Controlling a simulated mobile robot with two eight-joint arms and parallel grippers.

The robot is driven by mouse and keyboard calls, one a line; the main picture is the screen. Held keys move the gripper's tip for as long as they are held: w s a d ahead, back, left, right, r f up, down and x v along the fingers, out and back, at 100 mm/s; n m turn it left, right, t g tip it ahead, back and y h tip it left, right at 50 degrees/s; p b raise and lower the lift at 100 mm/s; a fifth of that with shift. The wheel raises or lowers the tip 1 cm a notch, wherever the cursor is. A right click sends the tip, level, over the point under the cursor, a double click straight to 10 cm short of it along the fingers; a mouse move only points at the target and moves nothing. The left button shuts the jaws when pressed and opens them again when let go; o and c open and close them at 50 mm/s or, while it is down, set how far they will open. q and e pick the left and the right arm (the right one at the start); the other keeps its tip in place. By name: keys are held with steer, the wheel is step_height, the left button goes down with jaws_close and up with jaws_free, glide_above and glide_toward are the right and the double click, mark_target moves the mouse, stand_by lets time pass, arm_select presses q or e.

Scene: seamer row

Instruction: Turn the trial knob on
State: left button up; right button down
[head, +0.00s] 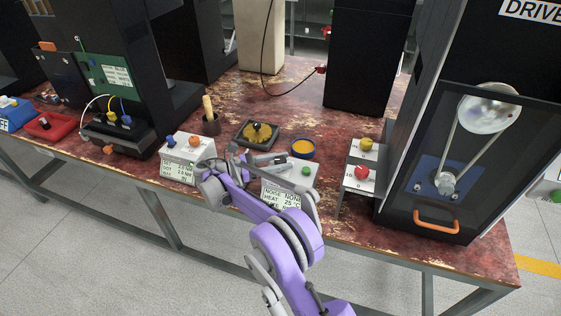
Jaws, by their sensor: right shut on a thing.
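A small white control box (303,182) with a green button (305,171) stands at the front edge of the red-brown bench. Its label reads NOISE NONE and HEAT 25 °C. My right gripper (272,161) is at the top left of this box, shut on what seems to be the trial knob. The fingers and wrist hide the knob, so I cannot see which way it points. My purple right arm comes up from the bottom and covers part of the label. My left gripper is not in view.
A white box with blue and orange knobs (188,150) stands to the left. A box with a red button (361,173) and a belt-drive cabinet (470,200) stand to the right.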

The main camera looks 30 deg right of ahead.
mark_target(281, 159)
steer(key=shift+c, duration=2.1)
jaws_free()
steer(key=shift+r, duration=0.1)
step_height(281, 159, up, 10)
steer(key=shift+f+p, duration=0.1)
steer(key=shift+p, duration=0.65)
